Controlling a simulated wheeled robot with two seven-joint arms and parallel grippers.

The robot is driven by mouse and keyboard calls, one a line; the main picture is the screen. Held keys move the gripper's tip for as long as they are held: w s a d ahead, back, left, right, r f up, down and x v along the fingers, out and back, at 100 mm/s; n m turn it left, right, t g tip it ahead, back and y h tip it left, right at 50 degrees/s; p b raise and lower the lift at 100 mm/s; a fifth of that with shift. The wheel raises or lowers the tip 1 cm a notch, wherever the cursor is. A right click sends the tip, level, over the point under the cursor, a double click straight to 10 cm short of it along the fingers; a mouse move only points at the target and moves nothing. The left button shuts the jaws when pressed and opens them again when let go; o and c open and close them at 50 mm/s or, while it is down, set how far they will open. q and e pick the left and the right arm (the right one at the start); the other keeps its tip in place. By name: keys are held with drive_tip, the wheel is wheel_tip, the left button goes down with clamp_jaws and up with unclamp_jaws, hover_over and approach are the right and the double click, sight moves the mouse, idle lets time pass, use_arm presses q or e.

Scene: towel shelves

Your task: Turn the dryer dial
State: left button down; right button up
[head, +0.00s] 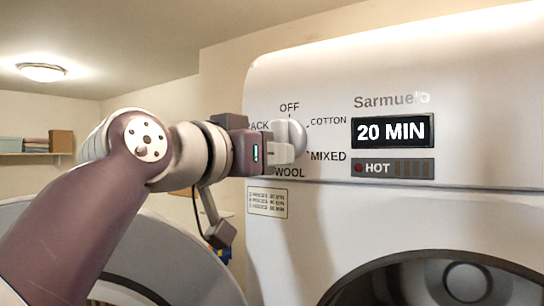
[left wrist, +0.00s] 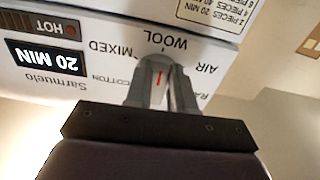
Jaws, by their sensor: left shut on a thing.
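The dryer (head: 470,80) is a large white machine filling the right of the head view. Its round white dial (head: 295,137) sits on the front panel among the labels OFF, COTTON, MIXED, WOOL and others partly covered by my gripper. My left gripper (head: 283,152) is at the dial, shut on it from the left. In the left wrist view, upside down, the dial (left wrist: 160,78) shows between the fingers with a red mark on it. The display (head: 392,131) reads 20 MIN. My right gripper is not in view.
A HOT indicator bar (head: 393,168) sits below the display. The dark round dryer opening (head: 440,280) is at lower right, and a large rounded grey-white shape (head: 180,260) is at lower left. A wall shelf (head: 35,153) with boxes is far left.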

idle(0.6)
use_arm(q)
drive_tip(key=c, duration=1)
unclamp_jaws()
drive_tip(key=shift+o, duration=0.2)
drive_tip(key=shift+s+a, duration=0.1)
drive_tip(key=p+v, duration=0.1)
drive_tip(key=v, duration=1.1)
drive_tip(key=shift+s, duration=0.2)
drive_tip(key=shift+a, duration=0.1)
